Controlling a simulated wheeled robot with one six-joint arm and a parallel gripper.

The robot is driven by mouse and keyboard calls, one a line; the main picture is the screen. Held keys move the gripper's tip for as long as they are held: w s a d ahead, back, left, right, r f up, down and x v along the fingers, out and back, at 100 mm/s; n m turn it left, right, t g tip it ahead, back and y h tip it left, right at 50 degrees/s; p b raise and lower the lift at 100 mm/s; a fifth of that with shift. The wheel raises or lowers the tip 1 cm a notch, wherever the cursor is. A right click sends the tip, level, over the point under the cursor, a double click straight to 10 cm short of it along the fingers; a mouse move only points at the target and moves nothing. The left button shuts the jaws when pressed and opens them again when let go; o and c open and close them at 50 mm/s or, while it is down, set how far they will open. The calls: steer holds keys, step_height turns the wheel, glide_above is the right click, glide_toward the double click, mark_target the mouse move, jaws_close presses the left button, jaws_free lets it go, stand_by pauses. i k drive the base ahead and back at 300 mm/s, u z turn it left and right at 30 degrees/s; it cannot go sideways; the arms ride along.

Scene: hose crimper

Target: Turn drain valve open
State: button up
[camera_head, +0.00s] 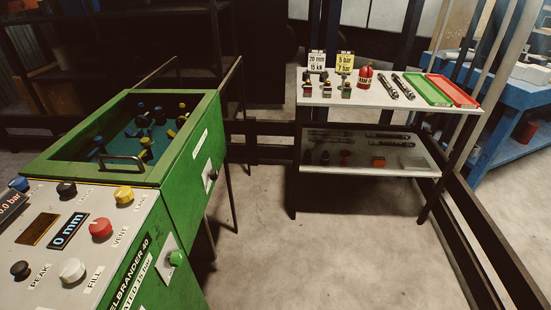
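The green crimper machine (180,190) fills the left side of the head view. No label that I can read says drain, so I cannot tell which control is the drain valve. A black knob (212,175) sits on a pale plate on the machine's right side wall. A green knob (176,257) sits on another pale plate lower and nearer on that side. The sloped panel carries a red knob (100,228) near the word VENT and a white knob (72,270) near the word FILL. My gripper is not in view.
The panel also has a yellow knob (124,194), black knobs and a display reading 0 mm (69,231). The open bin (120,128) holds several fittings. A two-level shelf (400,97) with parts and red and green trays stands right. Floor between is clear; dark rails run along the right.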

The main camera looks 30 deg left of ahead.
mark_target(214, 174)
steer(key=z, duration=0.2)
steer(key=i, duration=0.85)
steer(key=u, duration=0.45)
steer(key=i, duration=0.85)
steer(key=u, duration=1.05)
steer(key=i, duration=0.4)
steer(key=u, duration=0.35)
